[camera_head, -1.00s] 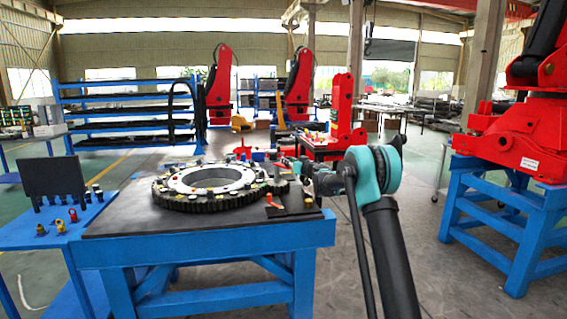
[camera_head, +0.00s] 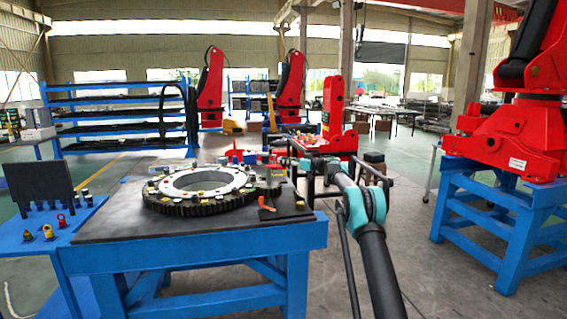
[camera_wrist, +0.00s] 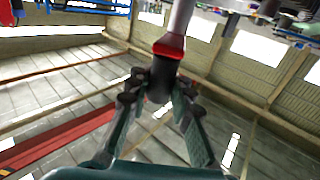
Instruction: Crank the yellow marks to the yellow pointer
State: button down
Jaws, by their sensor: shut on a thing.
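A dark toothed ring (camera_head: 195,207) with a pale inner ring (camera_head: 165,186) lies flat on the blue-framed table. Small marks of several colours, some yellowish, sit on the pale ring; they are too small to tell apart surely, and I cannot make out the yellow pointer. An orange lever (camera_head: 266,204) sits on a dark plate at the ring's near right. My gripper (camera_head: 284,161) is at the ring's far right edge. In the wrist view my gripper (camera_wrist: 160,88) is shut on the dark knob of a crank handle (camera_wrist: 166,62), which has a red collar and a grey shaft.
The black tabletop (camera_head: 130,225) is bare in front of the ring. A side table (camera_head: 85,222) at the left holds a dark panel and several small coloured eye bolts. Floor between is clear.

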jog(key=shift+w+d, duration=0.25)
jog(key=shift+d, duration=0.05)
dwell(0.4)
jog(key=c, duration=1.4)
grip_release()
jog(key=shift+o, duration=0.4)
jog(key=shift+g, duration=0.3)
jog(key=shift+s, duration=0.1)
jog(key=v, duration=1.2)
jog(key=shift+f, duration=0.15)
